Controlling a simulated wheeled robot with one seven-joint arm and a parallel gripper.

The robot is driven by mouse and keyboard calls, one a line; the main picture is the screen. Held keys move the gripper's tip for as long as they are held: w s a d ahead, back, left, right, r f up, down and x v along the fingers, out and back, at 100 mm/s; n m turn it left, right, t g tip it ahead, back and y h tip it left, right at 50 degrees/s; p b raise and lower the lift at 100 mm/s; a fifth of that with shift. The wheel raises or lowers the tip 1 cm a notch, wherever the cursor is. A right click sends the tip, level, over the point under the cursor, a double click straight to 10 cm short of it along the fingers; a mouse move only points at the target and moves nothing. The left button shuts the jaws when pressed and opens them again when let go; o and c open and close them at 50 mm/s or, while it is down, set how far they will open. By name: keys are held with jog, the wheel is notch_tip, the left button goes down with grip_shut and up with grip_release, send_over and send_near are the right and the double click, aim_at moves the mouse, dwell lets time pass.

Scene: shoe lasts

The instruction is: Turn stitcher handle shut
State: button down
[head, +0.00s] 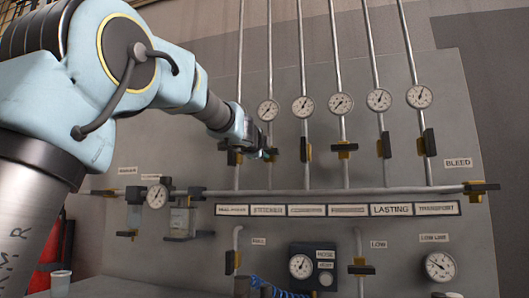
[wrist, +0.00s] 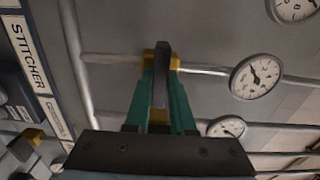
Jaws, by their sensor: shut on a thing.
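The stitcher valve has a yellow body (wrist: 150,58) on a pipe (wrist: 110,58) and a dark handle (wrist: 162,80). My gripper (wrist: 161,92) has its green fingers closed on either side of this handle in the wrist view. The handle appears to lie across the pipe there, but its exact angle is hard to judge. In the head view my gripper (head: 267,154) is at the second pipe from the left and hides most of the valve. The STITCHER label (wrist: 27,52) shows at the wrist view's left; the matching label plate (head: 268,210) is blurred in the head view.
Neighbouring pipes carry dark-handled valves, one left (head: 235,152) and one right (head: 306,150) of my gripper. Pressure gauges (head: 303,107) sit above them. A horizontal manifold pipe (head: 300,192) runs below. A regulator box (head: 312,265) is lower on the grey panel.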

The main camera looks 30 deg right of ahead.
dwell(0.3)
jog(key=c, duration=0.8)
grip_release()
jog(key=shift+o, duration=0.2)
jog(key=shift+s, duration=0.1)
jog(key=b+v, duration=0.1)
jog(key=v, duration=0.9)
jog(key=shift+s+a+b, duration=0.2)
jog(key=shift+a+b, duration=0.1)
jog(key=shift+b, duration=0.1)
jog(key=shift+f, duration=0.1)
